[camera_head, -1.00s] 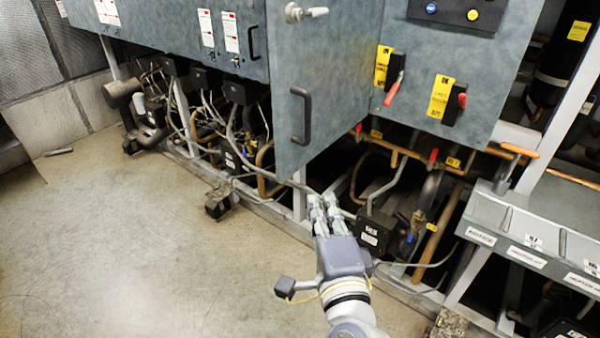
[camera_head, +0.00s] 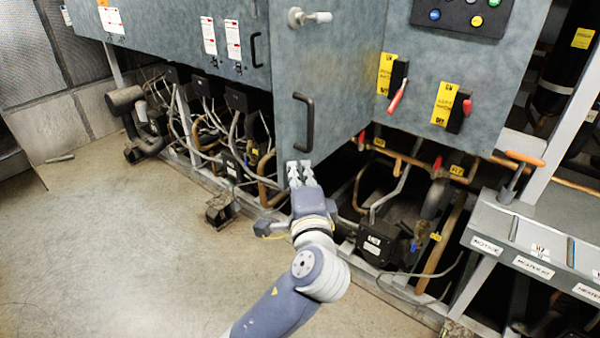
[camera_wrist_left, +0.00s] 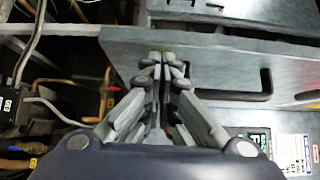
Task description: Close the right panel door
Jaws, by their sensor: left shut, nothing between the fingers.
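The right panel door (camera_head: 335,75) is a grey-blue metal door standing open, swung out from the cabinet. It carries a black bar handle (camera_head: 304,122) and a silver latch (camera_head: 308,16) near its top. My left gripper (camera_head: 299,165) is shut and empty, just below the handle at the door's lower edge. In the left wrist view the closed fingers (camera_wrist_left: 168,62) overlap the door face (camera_wrist_left: 195,60), with the black handle (camera_wrist_left: 235,96) to their right. I cannot tell whether the fingertips touch the door. My right gripper is not in view.
A control panel with red-handled switches (camera_head: 397,95) stands right of the door. Pipes and compressors (camera_head: 385,240) fill the rack below. A labelled grey shelf (camera_head: 540,235) is at the right. The floor (camera_head: 110,255) at the left is mostly clear.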

